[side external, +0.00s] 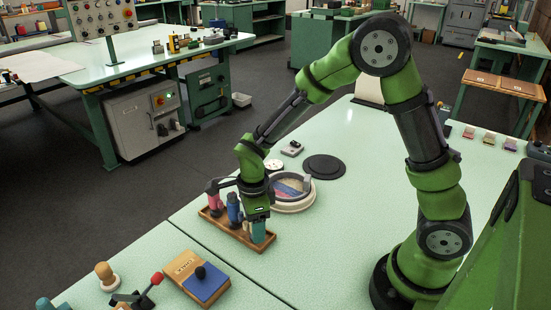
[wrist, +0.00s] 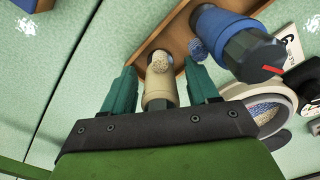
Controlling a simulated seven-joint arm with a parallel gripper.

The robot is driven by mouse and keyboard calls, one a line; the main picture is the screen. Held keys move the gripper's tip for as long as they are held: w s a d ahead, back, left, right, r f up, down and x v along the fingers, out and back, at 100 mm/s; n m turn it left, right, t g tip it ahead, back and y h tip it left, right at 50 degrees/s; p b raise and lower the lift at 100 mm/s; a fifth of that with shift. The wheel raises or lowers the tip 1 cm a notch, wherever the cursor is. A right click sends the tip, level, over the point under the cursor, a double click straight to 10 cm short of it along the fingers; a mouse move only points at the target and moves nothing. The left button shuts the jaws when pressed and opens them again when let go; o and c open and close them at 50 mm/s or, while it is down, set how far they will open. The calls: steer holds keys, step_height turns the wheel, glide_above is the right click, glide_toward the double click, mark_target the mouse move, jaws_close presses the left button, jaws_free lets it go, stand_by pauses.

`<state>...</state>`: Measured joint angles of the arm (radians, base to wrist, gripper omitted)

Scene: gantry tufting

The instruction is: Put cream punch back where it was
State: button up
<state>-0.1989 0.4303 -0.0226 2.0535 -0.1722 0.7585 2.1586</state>
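The cream punch (wrist: 158,88) stands between the two teal fingers of my gripper (wrist: 162,88) in the wrist view, with a narrow gap showing on each side. Its far end is over the brown wooden rack (wrist: 150,42); I cannot tell how fully it is seated. The rack also shows in the side view (side external: 222,228), with my gripper (side external: 257,226) lowered over its near right end. The cream punch is mostly hidden there by the gripper. A blue punch (wrist: 250,58) with a dark cap stands beside it, also in the side view (side external: 234,208).
A pink punch (side external: 213,196) stands at the rack's far end. A round hoop (side external: 293,205) with coloured filling lies close behind the rack. A dark disc (side external: 324,166) lies beyond. A wooden block with blue top (side external: 205,282) and a red-knobbed lever (side external: 156,279) are at front left.

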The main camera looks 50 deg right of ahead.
steer(key=shift+r, duration=0.1)
step_height(320, 180, up, 11)
steer(key=shift+r, duration=0.1)
steer(key=shift+s+d+r, duration=0.15)
steer(key=shift+r, duration=0.55)
steer(key=s+d+r+n+t+y, duration=0.1)
steer(key=s+r+n+t, duration=0.2)
steer(key=s+n, duration=0.3)
steer(key=s+d+r+n+t+y, duration=0.1)
steer(key=s+r+n+t, duration=0.3)
steer(key=n, duration=1.1)
steer(key=shift+s+d+r, duration=0.55)
steer(key=shift+s+r, duration=0.4)
steer(key=shift+s, duration=0.15)
